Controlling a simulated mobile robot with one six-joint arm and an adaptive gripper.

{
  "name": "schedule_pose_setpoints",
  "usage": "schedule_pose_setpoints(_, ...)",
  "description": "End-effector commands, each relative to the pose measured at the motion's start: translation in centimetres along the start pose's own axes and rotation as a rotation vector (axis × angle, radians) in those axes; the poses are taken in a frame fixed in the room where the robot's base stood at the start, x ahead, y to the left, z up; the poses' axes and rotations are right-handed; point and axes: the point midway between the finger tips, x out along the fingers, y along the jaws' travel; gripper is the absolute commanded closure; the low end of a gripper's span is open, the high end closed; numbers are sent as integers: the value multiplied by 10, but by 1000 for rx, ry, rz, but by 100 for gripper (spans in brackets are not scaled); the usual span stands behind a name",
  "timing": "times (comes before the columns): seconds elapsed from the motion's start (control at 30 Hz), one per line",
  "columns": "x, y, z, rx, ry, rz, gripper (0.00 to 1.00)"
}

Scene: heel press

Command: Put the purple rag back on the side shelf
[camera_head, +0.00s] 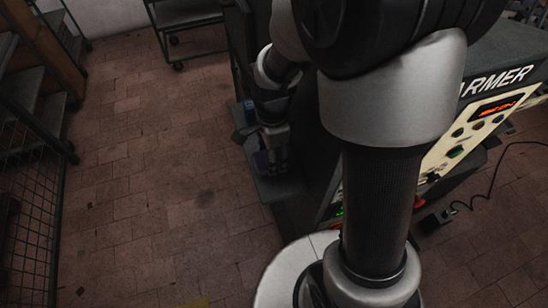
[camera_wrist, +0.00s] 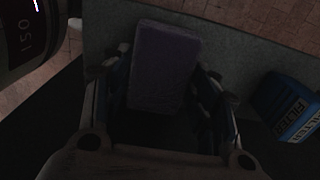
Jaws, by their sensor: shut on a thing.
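The purple rag (camera_wrist: 165,68) is a dark, folded block between the two fingers of my gripper (camera_wrist: 158,95) in the wrist view. The gripper is shut on it. Under it is the grey side shelf (camera_wrist: 225,52); I cannot tell whether the rag touches the shelf. In the head view my gripper (camera_head: 275,150) is low beside the dark machine, over the side shelf (camera_head: 279,187). A small part of the rag (camera_head: 262,161) shows there, dim and partly hidden by the fingers.
A blue box marked FILTER (camera_wrist: 287,106) stands on the shelf to the right of my gripper in the wrist view. A dark rounded can (camera_wrist: 30,35) is at the upper left. The machine's control panel (camera_head: 470,135) is at the right.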

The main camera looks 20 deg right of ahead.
Motion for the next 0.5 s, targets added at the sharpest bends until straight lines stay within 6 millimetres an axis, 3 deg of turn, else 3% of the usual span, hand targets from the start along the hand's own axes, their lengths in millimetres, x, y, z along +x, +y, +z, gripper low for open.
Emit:
schedule_pose_setpoints(0.1, 17, 0, -4, 2, 0, 0, 65)
schedule_pose_setpoints(0.3, 16, 0, -4, 0, 0, 0, 68)
schedule_pose_setpoints(0.33, 16, 0, -4, 0, 0, 0, 44)
schedule_pose_setpoints(0.5, 16, 0, -4, 0, 0, 0, 32)
